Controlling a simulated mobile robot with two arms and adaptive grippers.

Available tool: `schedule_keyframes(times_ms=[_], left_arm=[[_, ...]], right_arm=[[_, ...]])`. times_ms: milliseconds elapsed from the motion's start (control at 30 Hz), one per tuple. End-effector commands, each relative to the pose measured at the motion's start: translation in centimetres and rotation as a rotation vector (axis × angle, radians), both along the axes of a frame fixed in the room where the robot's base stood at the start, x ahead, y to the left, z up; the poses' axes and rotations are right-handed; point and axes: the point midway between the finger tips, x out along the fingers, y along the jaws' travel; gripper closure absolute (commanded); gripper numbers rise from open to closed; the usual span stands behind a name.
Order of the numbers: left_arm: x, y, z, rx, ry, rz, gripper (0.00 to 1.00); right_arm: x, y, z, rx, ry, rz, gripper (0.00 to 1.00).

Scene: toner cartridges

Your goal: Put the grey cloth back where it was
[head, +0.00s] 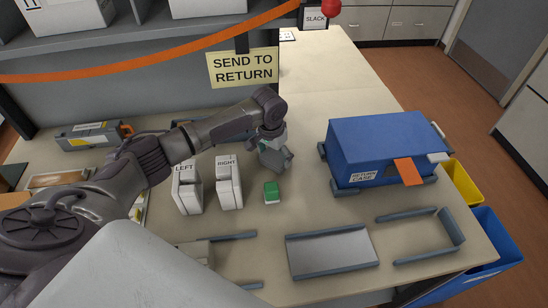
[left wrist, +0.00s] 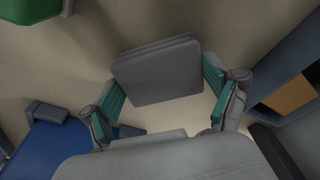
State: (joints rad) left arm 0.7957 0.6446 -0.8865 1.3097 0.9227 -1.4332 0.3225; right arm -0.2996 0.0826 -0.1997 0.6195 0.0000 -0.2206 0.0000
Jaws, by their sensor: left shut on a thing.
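The grey cloth (head: 276,158) looks like a small folded square pad. My left gripper (head: 270,142) is shut on it over the table, left of the blue return case (head: 385,141) and behind a small green block (head: 271,191). In the left wrist view the cloth (left wrist: 157,75) sits between the two teal finger pads of my left gripper (left wrist: 163,82). I cannot tell whether the cloth touches the tabletop. My right gripper is not in view.
White LEFT (head: 187,190) and RIGHT (head: 229,184) units stand left of the green block. A grey tray (head: 331,252) and a U-shaped rail frame (head: 458,234) lie in front. An orange strap (head: 150,65) crosses the shelf. The table behind the case is clear.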

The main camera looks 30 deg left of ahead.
Motion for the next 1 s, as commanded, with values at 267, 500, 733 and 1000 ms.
schedule_keyframes(times_ms=[267,500,733,1000], left_arm=[[0.0,0.1,-0.3,0.001,0.0,0.0,0.03],[0.0,0.0,-0.3,0.001,0.0,0.0,0.0],[0.0,0.0,0.5,0.0,-0.002,-0.001,0.0],[-0.6,0.2,5.7,0.0,-0.005,-0.001,0.0]], right_arm=[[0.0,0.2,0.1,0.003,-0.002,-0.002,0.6],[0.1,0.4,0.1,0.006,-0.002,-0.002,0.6],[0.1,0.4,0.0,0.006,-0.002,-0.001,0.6],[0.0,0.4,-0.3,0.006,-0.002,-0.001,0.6]])
